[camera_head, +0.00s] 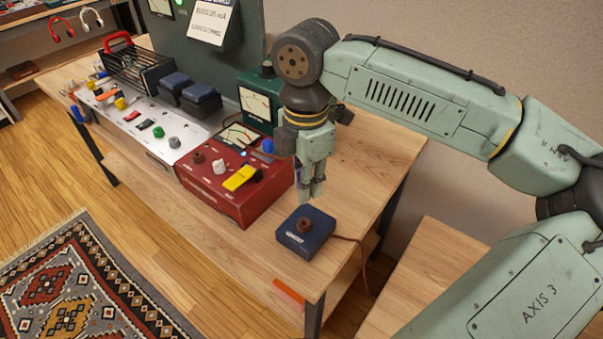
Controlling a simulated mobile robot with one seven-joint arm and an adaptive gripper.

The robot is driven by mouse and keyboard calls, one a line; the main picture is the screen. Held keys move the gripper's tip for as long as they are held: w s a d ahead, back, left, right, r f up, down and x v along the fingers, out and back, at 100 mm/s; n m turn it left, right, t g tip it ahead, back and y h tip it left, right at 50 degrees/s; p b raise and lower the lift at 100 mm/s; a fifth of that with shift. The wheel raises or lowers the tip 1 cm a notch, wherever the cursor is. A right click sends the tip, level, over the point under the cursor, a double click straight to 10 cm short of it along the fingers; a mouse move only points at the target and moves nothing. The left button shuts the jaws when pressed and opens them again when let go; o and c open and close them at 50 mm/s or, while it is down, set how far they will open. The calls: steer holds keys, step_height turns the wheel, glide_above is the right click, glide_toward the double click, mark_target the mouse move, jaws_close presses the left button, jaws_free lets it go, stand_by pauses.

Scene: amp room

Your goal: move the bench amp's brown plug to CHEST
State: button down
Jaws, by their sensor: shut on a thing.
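My gripper (309,192) points down above a small dark blue box (318,238) near the table's front right corner. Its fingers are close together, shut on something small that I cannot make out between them. A round brown plug or knob (304,225) stands on top of the blue box, just below my fingertips; a small gap seems to show between them. The red bench unit (213,193), left of my gripper, carries another brown knob or plug (198,157), a white one (219,167) and a yellow block (240,178).
A brown cord (362,262) runs from the blue box over the table's right edge. A green meter box (259,100) stands behind the red unit. A long white panel (150,125) with coloured knobs lies left. Bare wooden tabletop (365,165) is free right of my gripper.

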steer(key=shift+f+b, duration=2.5)
steer(key=shift+b, duration=0.05)
steer(key=shift+r+p, duration=0.1)
steer(key=shift+p, duration=0.7)
steer(key=shift+f+b, duration=0.65)
steer(key=shift+f, duration=1.15)
stand_by(0.4)
steer(key=c, duration=1.4)
jaws_free()
step_height(320, 180, up, 12)
steer(key=shift+r, duration=0.1)
